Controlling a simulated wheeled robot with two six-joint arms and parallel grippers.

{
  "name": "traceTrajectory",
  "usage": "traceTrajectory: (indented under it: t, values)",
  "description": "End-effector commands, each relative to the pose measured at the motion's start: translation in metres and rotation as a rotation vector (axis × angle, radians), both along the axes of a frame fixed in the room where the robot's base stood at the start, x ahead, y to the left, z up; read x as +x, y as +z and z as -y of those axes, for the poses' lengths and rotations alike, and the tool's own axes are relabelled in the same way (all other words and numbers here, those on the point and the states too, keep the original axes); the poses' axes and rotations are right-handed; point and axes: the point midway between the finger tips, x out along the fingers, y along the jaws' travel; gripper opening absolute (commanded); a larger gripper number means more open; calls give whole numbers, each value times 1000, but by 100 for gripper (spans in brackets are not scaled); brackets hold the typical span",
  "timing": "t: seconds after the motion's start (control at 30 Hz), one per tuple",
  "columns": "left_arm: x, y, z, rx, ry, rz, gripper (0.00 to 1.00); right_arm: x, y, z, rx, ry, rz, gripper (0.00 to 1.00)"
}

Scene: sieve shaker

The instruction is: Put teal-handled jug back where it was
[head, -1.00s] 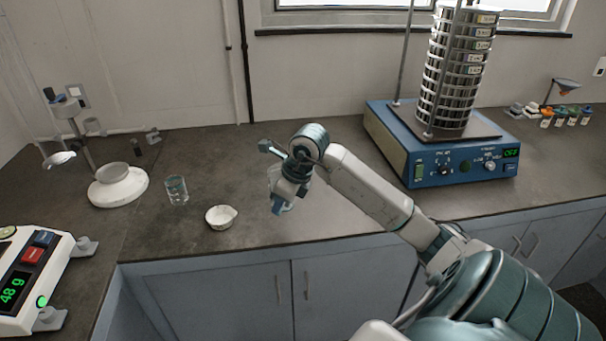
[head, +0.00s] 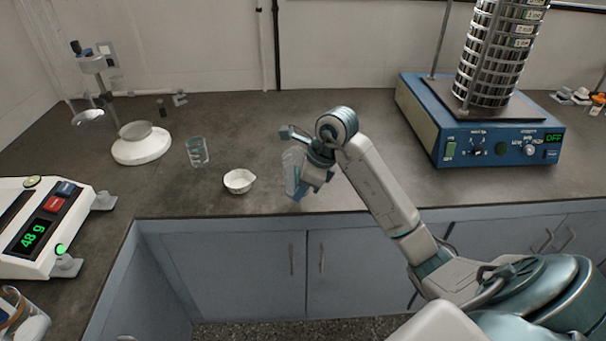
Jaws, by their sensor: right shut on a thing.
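My right gripper (head: 298,163) is shut on a clear, see-through jug (head: 291,170) over the front part of the dark bench, right of a small white dish. The gripper covers much of the jug, so its handle colour is hard to make out. I cannot tell whether its base touches the bench. A second clear jug (head: 24,322) with white contents and a brownish handle is cut off at the lower left corner. My left gripper is not in view.
The white dish (head: 239,181) and a glass beaker (head: 197,152) stand left of my gripper. The blue sieve shaker (head: 490,147) is at right. Bench between is clear.

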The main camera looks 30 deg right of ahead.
Motion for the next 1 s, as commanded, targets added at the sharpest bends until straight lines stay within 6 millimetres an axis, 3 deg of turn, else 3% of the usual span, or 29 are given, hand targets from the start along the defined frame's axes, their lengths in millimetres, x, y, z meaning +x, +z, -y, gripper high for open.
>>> traceTrajectory:
  t: [0.33,0.43,0.67,1.0]
  values:
    - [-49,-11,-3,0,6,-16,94,61,-3,45,2,-3,1,0]
    - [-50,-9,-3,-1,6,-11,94,73,-5,54,2,-3,2,0]
    - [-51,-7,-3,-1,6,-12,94,83,-11,61,1,-1,0,0]
    - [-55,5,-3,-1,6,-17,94,82,-44,61,0,0,1,0]
